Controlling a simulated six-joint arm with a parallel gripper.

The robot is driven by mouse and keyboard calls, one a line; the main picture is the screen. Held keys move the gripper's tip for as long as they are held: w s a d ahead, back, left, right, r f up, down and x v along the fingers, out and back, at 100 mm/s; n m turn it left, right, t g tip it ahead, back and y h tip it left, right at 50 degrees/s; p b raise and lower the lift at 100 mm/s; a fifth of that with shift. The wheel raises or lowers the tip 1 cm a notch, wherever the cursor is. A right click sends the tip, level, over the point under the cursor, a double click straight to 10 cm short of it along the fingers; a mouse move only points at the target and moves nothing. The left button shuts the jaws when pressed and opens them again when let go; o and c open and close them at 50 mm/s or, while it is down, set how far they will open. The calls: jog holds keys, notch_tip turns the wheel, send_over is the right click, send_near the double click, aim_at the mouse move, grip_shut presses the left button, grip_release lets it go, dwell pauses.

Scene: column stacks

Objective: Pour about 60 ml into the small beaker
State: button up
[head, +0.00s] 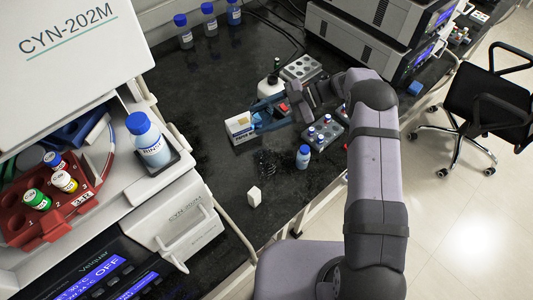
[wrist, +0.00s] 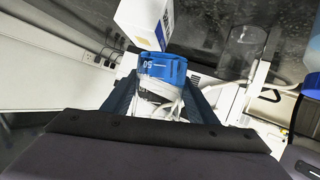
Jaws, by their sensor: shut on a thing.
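My gripper (head: 267,109) has its blue fingers closed around a clear marked vessel. In the wrist view the gripper (wrist: 165,105) grips the vessel's sides, and the vessel (wrist: 162,70) shows blue at its far part with a "50" mark. I cannot tell whether the blue is liquid or how far the vessel tilts. A small empty-looking clear beaker (head: 265,161) stands on the dark bench, nearer the camera than the gripper; it also shows in the wrist view (wrist: 247,45), right of the held vessel and apart from it.
A white box (head: 240,128) stands close beside the held vessel. A blue-capped bottle (head: 303,157) and a grey rack (head: 325,132) with vials are to the right. A white block (head: 254,197) is near the front. Clear bench lies left of the box.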

aim_at(264, 125)
jog(key=shift+s+d+f+n+t+y, duration=0.2)
jog(key=shift+s+f+n+t+y, duration=0.1)
jog(key=shift+s+f+n+t, duration=0.6)
jog(key=shift+s+r+n, duration=0.2)
jog(key=shift+r+n, duration=0.1)
jog(key=shift+r, duration=0.05)
jog(key=shift+s+d+r+n+t, duration=0.1)
jog(key=shift+s+r+n+t, duration=0.05)
jog(key=shift+s+n+t, duration=0.25)
jog(key=shift+r+n+t+y+b, duration=0.4)
jog(key=shift+r+n+t+b, duration=0.3)
jog(key=shift+n+b, duration=0.35)
jog(key=shift+b, duration=0.3)
jog(key=shift+f+n+t+b, duration=0.2)
jog(key=shift+n+t+b, duration=0.1)
jog(key=shift+n+b, duration=0.5)
jog(key=shift+s+r+n+y+b, duration=0.1)
jog(key=shift+r+n+y+b, duration=0.2)
jog(key=shift+b, duration=0.3)
jog(key=shift+d+r, duration=0.1)
jog(key=shift+r, duration=0.05)
jog(key=shift+r+n+t+y+b, duration=0.35)
jog(key=shift+n+t+b, duration=0.35)
jog(key=shift+b, duration=0.55)
dwell(0.5)
